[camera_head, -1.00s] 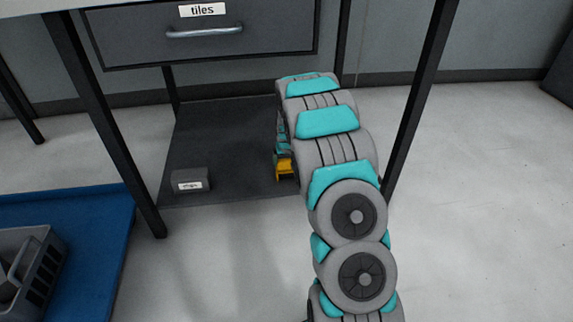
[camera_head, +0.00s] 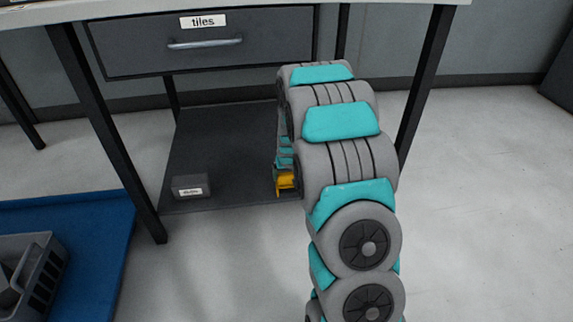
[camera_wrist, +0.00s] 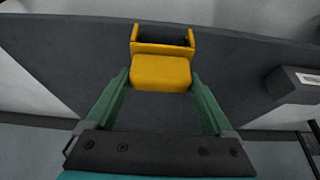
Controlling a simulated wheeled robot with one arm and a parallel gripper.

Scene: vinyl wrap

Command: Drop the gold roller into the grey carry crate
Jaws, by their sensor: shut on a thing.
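The gold roller (camera_wrist: 161,72) is a yellow block-like piece with a dark cylinder set in its far end. In the wrist view my gripper (camera_wrist: 161,84) is shut on it, a green finger on each side. In the head view the gold roller (camera_head: 285,180) shows as a small yellow patch beside my arm, over the front part of the dark lower shelf; my arm hides most of my gripper. The grey carry crate (camera_head: 46,262) stands at the lower left on a blue surface, cut off by the picture edge, with a handle and dark contents.
A small dark labelled box (camera_head: 190,186) sits on the lower shelf (camera_head: 225,150) of a table; it also shows at right in the wrist view (camera_wrist: 296,84). Table legs (camera_head: 105,130) and a drawer marked tiles (camera_head: 205,42) frame the shelf.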

